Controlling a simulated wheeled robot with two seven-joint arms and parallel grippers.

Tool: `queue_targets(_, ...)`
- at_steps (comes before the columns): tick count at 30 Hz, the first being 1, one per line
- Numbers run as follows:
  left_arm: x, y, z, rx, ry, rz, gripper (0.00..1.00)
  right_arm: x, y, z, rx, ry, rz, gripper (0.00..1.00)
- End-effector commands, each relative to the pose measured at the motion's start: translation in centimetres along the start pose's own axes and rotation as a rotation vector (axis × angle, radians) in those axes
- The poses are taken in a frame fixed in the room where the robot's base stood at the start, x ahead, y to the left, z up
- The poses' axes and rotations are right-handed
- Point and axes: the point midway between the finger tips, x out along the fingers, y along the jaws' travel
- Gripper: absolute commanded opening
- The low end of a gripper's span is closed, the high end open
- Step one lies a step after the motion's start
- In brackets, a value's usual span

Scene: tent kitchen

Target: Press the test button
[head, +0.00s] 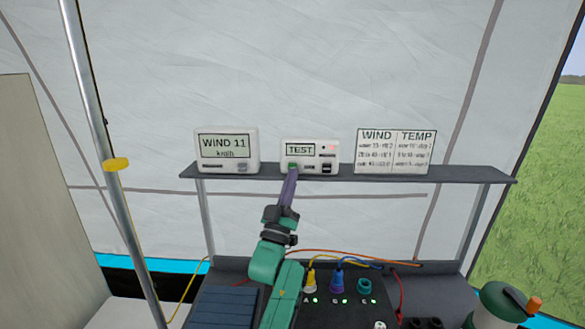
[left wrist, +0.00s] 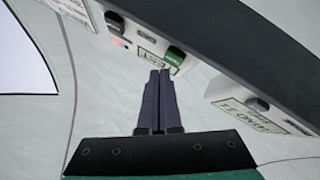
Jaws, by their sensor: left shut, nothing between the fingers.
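The white test box (head: 325,157) stands on the grey shelf, its screen reading TEST. It has a green button (head: 292,166) at its lower left and a dark button at its lower right. My left gripper (head: 291,172) is shut and empty, its fingers pointing at the box just below the green button. In the left wrist view, which is turned over, the shut fingertips (left wrist: 160,72) are by the green button (left wrist: 174,56) and the TEST screen. I cannot tell whether they touch the button. My right gripper is not in view.
A wind display (head: 227,149) stands left of the box on the shelf (head: 455,175). A WIND and TEMP chart (head: 395,151) stands at the right. Below are a black panel (head: 377,315) with coloured plugs and cables, and a green canister (head: 497,303). A pole (head: 104,150) rises at the left.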

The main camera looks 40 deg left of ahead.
Motion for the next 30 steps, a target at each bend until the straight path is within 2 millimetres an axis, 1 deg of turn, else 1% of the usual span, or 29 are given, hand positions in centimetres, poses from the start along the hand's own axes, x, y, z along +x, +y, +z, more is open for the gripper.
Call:
queue_targets(5,0.0,0.0,0.0,0.0,0.0,0.0,0.0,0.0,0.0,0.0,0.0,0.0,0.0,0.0)
queue_targets(8,-0.3,0.3,-0.3,-0.001,-0.002,0.0,0.0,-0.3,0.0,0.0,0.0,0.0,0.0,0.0)
queue_targets(21,-3.3,2.4,-2.4,-0.001,-0.001,0.0,0.0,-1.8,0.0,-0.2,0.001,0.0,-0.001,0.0)
queue_targets(30,-3.5,2.5,-2.5,0.0,-0.001,0.0,0.0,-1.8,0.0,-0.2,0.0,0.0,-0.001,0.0)
